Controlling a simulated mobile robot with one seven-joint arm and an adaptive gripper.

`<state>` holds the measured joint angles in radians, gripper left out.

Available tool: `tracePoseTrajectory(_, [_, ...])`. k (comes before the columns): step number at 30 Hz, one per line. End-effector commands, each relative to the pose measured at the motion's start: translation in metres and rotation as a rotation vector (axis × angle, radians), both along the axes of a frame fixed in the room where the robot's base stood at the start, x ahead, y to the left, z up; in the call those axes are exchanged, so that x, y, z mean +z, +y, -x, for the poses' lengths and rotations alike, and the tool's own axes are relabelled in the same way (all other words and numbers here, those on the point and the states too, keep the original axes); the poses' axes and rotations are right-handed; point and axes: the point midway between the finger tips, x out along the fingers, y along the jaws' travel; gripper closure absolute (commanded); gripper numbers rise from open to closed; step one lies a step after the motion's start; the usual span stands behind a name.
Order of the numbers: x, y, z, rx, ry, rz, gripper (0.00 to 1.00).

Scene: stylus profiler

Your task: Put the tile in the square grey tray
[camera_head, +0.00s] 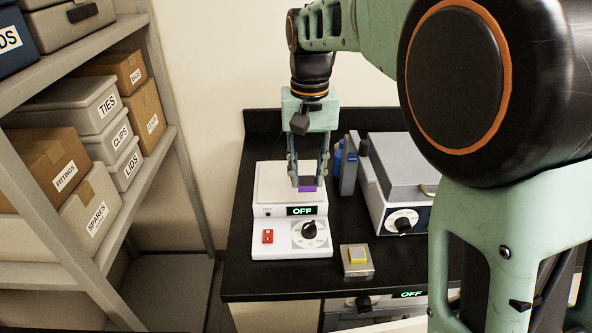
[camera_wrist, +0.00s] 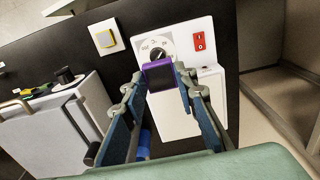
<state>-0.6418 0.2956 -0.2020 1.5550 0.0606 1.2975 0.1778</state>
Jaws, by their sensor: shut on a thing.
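My gripper (camera_head: 307,178) is shut on a small purple block with a dark face (camera_head: 308,188), which I take to be the tile. The block hangs in front of the white instrument, over its front edge near the OFF display in the head view. In the wrist view the purple block (camera_wrist: 160,74) sits between the fingertips. The small square grey tray (camera_head: 358,270) lies on the black bench to the right of the instrument, with a yellow-edged pale square on it. The tray also shows at upper left in the wrist view (camera_wrist: 97,29).
The white instrument (camera_head: 290,243) has a red switch (camera_head: 267,236) and a black dial (camera_head: 309,230). A grey lidded machine (camera_head: 404,160) and a blue bottle (camera_head: 338,158) stand at the right. Shelves with boxes (camera_head: 100,105) are at the left. Black bench around the tray is clear.

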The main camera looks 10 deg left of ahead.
Motion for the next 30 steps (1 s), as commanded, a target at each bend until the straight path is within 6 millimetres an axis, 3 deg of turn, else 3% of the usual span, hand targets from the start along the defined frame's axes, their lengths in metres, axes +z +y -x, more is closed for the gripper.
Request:
tracePoseTrajectory(11, [-0.029, 0.034, -0.059, 0.0, 0.001, 0.002, 1.0])
tracePoseTrajectory(18, [-0.067, 0.05, -0.087, -0.001, 0.0, 0.002, 1.0])
tracePoseTrajectory(30, [-0.092, 0.061, -0.104, -0.001, 0.0, 0.001, 1.0])
